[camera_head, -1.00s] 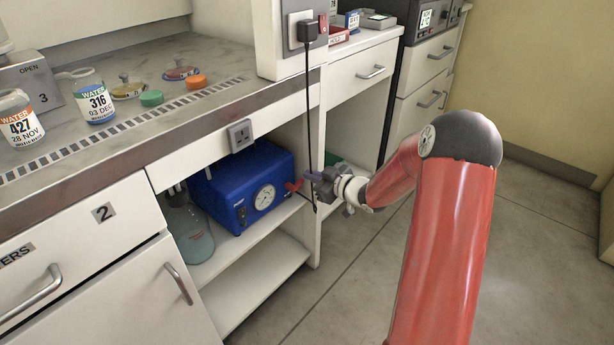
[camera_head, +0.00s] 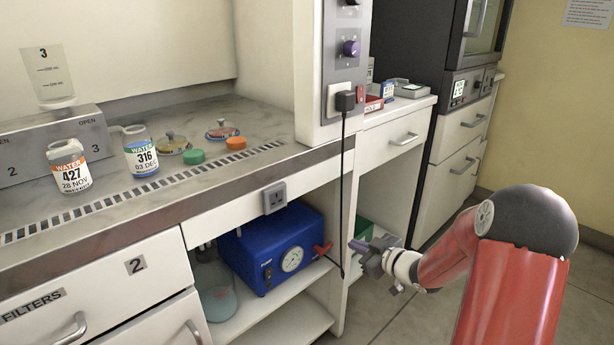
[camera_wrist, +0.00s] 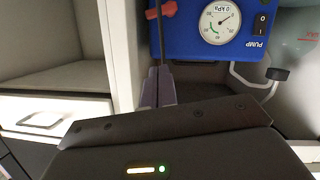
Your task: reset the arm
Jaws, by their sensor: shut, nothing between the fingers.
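My arm is red with a dark elbow cap, at the lower right of the head view. My gripper (camera_head: 358,246) is at its end, just right of the open shelf bay and close to a red part on the side of the blue pump (camera_head: 270,250). In the wrist view my gripper (camera_wrist: 160,88) shows its two fingers together, shut and empty. The blue pump (camera_wrist: 195,38) with its gauge appears beyond them, upside down in that view.
A black power cord (camera_head: 342,190) hangs from a wall plug past the shelf's edge, near my gripper. A flask (camera_head: 215,290) stands left of the pump. Bottles (camera_head: 69,166) and coloured caps (camera_head: 193,157) are on the bench. Floor at the right is free.

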